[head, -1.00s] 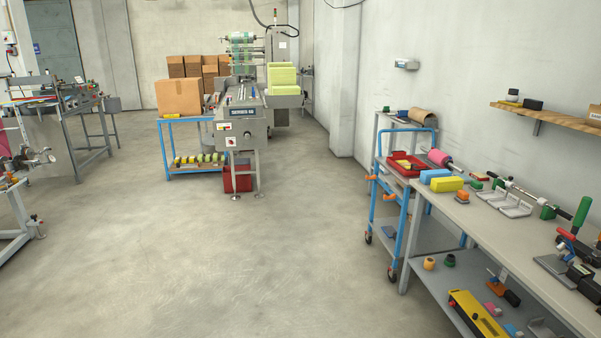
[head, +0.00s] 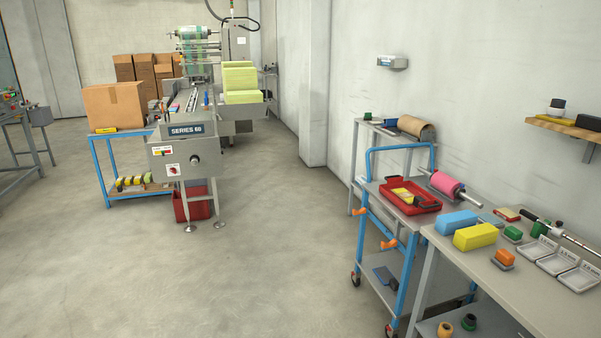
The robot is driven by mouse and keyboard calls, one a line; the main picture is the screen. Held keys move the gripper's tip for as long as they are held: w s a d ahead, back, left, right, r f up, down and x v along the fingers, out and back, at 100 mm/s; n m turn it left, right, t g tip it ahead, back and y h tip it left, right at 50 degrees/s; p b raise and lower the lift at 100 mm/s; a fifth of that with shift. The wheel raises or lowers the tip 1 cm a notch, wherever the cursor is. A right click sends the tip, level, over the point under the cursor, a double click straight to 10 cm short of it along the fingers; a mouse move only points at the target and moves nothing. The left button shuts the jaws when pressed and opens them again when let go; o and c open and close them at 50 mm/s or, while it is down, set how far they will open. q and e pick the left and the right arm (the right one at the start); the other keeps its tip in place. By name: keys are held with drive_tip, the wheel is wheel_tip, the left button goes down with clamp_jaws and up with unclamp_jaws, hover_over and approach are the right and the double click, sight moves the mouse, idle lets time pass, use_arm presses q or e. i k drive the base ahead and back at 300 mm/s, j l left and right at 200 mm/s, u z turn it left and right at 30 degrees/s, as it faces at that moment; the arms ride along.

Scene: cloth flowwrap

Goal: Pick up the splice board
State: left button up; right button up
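I cannot pick out the splice board for certain in the head view. A flat dark grey-blue item (head: 385,277) lies on the lower shelf of the blue trolley (head: 368,190), too small to name. A red tray (head: 425,208) on the trolley's top holds a yellow block and dark items. A blue block (head: 455,221) and a yellow block (head: 476,236) lie on the workbench at the right. Neither of my grippers is in view.
The grey workbench (head: 495,293) fills the lower right, with metal trays (head: 557,262) on it. The wrapping machine (head: 190,150) stands ahead, beside a blue-framed table with a cardboard box (head: 113,105). The concrete floor (head: 250,270) between them is clear.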

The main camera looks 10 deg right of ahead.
sight(407, 197)
drive_tip(key=i+z, duration=0.2)
drive_tip(key=i, duration=0.25)
drive_tip(key=i+j+z, duration=0.15)
drive_tip(key=i, duration=0.25)
drive_tip(key=i+j+z, duration=0.2)
drive_tip(key=i, duration=0.2)
drive_tip(key=i+j+z, duration=0.15)
drive_tip(key=i, duration=0.3)
drive_tip(key=j, duration=0.1)
